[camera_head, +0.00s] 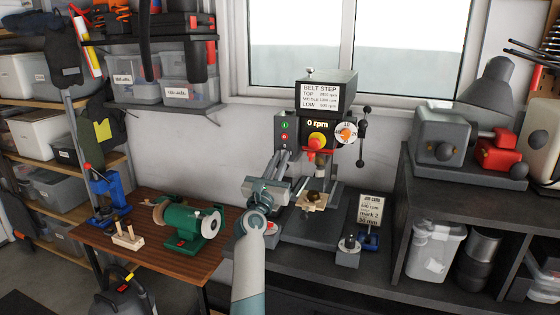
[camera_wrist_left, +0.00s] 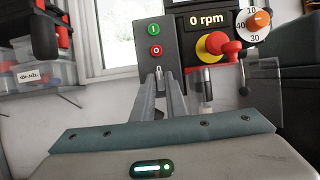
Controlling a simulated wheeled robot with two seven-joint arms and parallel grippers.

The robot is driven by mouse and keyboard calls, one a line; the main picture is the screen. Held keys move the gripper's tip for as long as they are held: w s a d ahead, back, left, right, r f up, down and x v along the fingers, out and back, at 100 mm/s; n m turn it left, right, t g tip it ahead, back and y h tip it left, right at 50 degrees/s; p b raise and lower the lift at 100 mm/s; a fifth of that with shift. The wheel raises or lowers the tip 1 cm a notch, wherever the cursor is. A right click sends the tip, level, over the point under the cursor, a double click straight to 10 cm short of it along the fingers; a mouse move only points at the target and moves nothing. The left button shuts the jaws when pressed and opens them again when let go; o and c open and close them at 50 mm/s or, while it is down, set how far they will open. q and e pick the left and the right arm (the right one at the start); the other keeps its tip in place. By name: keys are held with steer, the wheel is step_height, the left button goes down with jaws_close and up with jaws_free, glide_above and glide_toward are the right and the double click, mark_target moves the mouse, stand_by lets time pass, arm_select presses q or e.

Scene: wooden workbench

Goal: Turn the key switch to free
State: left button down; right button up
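The grey switch panel (camera_head: 287,130) is on the left side of the drill press head. It carries a green button (camera_wrist_left: 153,30), a red button (camera_wrist_left: 156,51) and, below them, a small key switch (camera_wrist_left: 159,68). My left gripper (camera_head: 280,155) reaches up to the panel from below. In the left wrist view, its two fingers (camera_wrist_left: 161,80) run up to just below the key switch, with a gap between them. I see nothing clearly held. The key's angle is too small to read. My right gripper is not in view.
A yellow and red emergency stop (camera_wrist_left: 215,44) and an orange-knobbed dial (camera_wrist_left: 258,20) sit right of the panel. The display reads 0 rpm. A wooden workpiece (camera_head: 311,201) is on the drill table. A green bench grinder (camera_head: 187,222) stands on the left bench.

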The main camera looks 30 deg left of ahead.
arm_select(q)
steer(key=shift+a+m, duration=0.1)
steer(key=shift+m, duration=0.5)
steer(key=shift+m+h+b, duration=0.4)
steer(key=shift+m+h, duration=0.2)
steer(key=shift+m, duration=0.2)
steer(key=m+h, duration=0.1)
steer(key=m, duration=0.2)
steer(key=m+h, duration=0.2)
steer(key=m, duration=0.1)
steer(key=m+h, duration=0.2)
steer(key=m, duration=0.1)
steer(key=shift+s+a+r+m+g+b, duration=0.1)
steer(key=shift+a+r+m+g+b, duration=0.2)
steer(key=shift+m, duration=0.1)
steer(key=m+g+p, duration=0.1)
steer(key=m, duration=0.2)
steer(key=m+g+h+p, duration=0.1)
steer(key=m, duration=0.2)
steer(key=m+g+p, duration=0.1)
steer(key=m, duration=0.2)
steer(key=shift+r+m+h+p, duration=0.3)
steer(key=shift+r+m+p, duration=0.05)
steer(key=shift+m, duration=0.05)
